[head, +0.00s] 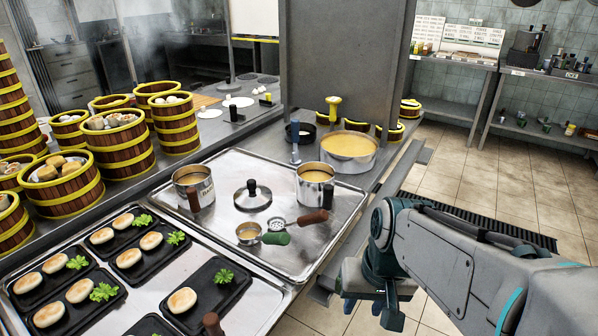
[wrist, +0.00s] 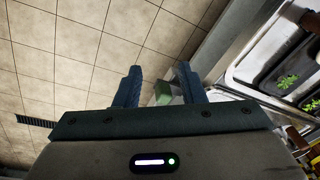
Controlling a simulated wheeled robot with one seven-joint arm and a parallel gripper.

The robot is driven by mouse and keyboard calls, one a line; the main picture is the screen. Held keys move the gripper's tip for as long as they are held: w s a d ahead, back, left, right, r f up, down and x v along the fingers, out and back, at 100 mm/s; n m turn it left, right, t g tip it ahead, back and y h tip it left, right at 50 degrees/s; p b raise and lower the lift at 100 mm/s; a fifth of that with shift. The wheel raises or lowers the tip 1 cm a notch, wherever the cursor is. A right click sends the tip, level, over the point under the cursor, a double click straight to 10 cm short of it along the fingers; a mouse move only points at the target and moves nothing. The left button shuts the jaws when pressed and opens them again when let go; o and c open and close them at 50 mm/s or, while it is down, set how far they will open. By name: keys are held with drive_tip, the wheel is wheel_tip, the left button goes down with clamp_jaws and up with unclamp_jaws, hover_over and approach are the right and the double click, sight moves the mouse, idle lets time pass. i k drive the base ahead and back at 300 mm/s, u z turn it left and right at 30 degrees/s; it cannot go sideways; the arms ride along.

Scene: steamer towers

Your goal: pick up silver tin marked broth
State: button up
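Two silver tins with pale brown contents stand on the large metal tray (head: 235,166). The left tin (head: 203,190) has dark lettering on its side, too small to read surely. The right tin (head: 314,175) stands near the tray's back right; I cannot read any marking on it. My gripper (head: 372,300) is to the right of the tray, beyond the counter edge and apart from both tins. In the wrist view my gripper (wrist: 158,84) is open, pointing over floor and counter edge; neither tin is recognisable there.
A wide pot (head: 349,150) stands behind the right tin. Steamer baskets (head: 118,145) crowd the left. A green block (wrist: 163,91) shows beyond my fingers.

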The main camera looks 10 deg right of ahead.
sight(315, 181)
drive_tip(key=k, duration=0.45)
drive_tip(key=z, duration=1.05)
drive_tip(key=i, duration=1.05)
drive_tip(key=u, duration=2.1)
